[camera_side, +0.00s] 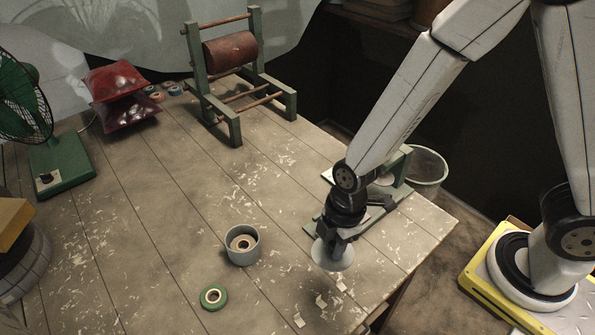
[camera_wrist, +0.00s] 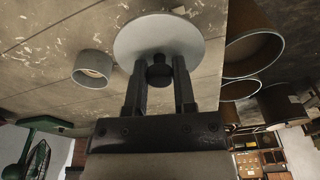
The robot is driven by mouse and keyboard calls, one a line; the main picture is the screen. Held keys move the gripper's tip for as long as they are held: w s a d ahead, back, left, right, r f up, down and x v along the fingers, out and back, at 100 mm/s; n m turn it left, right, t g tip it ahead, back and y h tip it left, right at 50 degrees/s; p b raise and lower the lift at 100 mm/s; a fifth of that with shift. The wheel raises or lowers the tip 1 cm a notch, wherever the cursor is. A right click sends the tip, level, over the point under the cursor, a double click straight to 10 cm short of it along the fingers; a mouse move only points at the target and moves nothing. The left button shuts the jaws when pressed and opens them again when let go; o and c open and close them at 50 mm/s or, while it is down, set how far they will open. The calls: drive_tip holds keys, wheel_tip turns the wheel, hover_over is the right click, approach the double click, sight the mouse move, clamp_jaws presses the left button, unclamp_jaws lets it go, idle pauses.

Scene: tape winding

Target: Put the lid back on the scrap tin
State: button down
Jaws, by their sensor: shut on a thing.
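The scrap tin (camera_side: 242,246) is a grey open-topped cylinder standing upright on the table, with a ring-shaped tan item inside it. It also shows in the wrist view (camera_wrist: 92,69), to the left of my gripper. The lid (camera_side: 333,256) is a pale grey disc with a dark knob, and it also shows in the wrist view (camera_wrist: 135,40). My gripper (camera_side: 336,238) is shut on the lid's knob (camera_wrist: 159,73). It holds the lid to the right of the tin, apart from it. I cannot tell whether the lid touches the table.
A green tape roll (camera_side: 213,297) lies in front of the tin. A green stand (camera_side: 400,180) is behind my gripper, near the right table edge. A green frame with a brown roller (camera_side: 230,50), red bags (camera_side: 118,95) and a green fan (camera_side: 62,160) stand farther back.

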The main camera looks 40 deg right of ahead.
drive_tip(key=w+a, duration=0.4)
drive_tip(key=w, duration=0.5)
drive_tip(key=w+a, duration=0.5)
drive_tip(key=w, duration=0.5)
drive_tip(key=shift+w+a+m, duration=0.2)
drive_tip(key=shift+w+m, duration=0.05)
drive_tip(key=shift+m, duration=0.05)
drive_tip(key=shift+f, duration=0.3)
drive_tip(key=shift+f, duration=3)
drive_tip(key=shift+f, duration=0.15)
unclamp_jaws()
drive_tip(key=shift+r, duration=0.2)
wheel_tip(320, 180, up, 7)
drive_tip(key=shift+f, duration=0.2)
idle(1.2)
